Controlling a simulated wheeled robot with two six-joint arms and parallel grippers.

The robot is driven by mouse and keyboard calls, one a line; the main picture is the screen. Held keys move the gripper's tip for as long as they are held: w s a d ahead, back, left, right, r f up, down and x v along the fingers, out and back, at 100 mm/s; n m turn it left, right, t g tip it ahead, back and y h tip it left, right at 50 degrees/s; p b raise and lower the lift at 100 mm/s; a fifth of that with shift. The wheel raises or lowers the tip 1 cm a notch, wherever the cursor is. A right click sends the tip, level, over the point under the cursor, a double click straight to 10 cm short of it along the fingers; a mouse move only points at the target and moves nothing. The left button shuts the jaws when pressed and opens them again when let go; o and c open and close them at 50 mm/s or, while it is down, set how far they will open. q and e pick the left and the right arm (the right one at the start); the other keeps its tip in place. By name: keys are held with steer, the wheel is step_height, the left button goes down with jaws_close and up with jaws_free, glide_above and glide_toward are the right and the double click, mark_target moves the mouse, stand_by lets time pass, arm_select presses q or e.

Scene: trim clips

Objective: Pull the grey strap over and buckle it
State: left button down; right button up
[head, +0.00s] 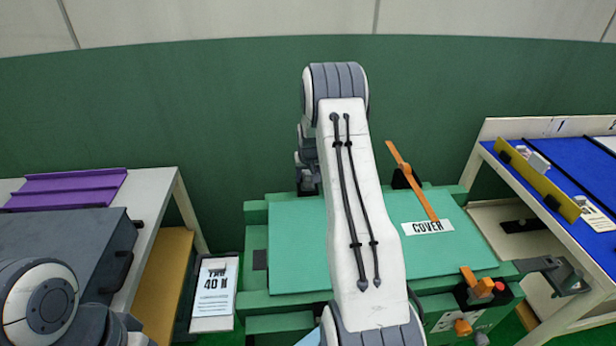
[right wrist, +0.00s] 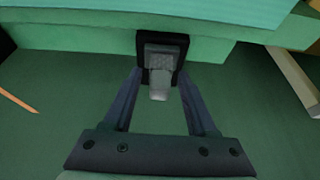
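A teal cover panel (head: 445,255) labelled COVER lies on a green bench (head: 256,230). In the right wrist view a grey tab (right wrist: 160,75), which looks like the strap's end, sticks out of a black holder (right wrist: 142,46) on the bench's side. My right gripper (right wrist: 162,80) has its fingers spread on either side of this tab; I cannot tell whether they touch it. In the head view my right arm reaches over the bench and hides much of it, and the strap cannot be made out. A dark grey bracket (head: 570,276), possibly the buckle, projects at the bench's right. My left gripper is out of view.
An orange bar (head: 412,180) stands slanted at the bench's back right. An orange handle and red button (head: 499,287) sit at its front right. Side tables hold a purple panel (head: 65,188) at left and a yellow rail (head: 540,180) on a blue mat at right.

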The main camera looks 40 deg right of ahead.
jaws_close()
stand_by(1.3)
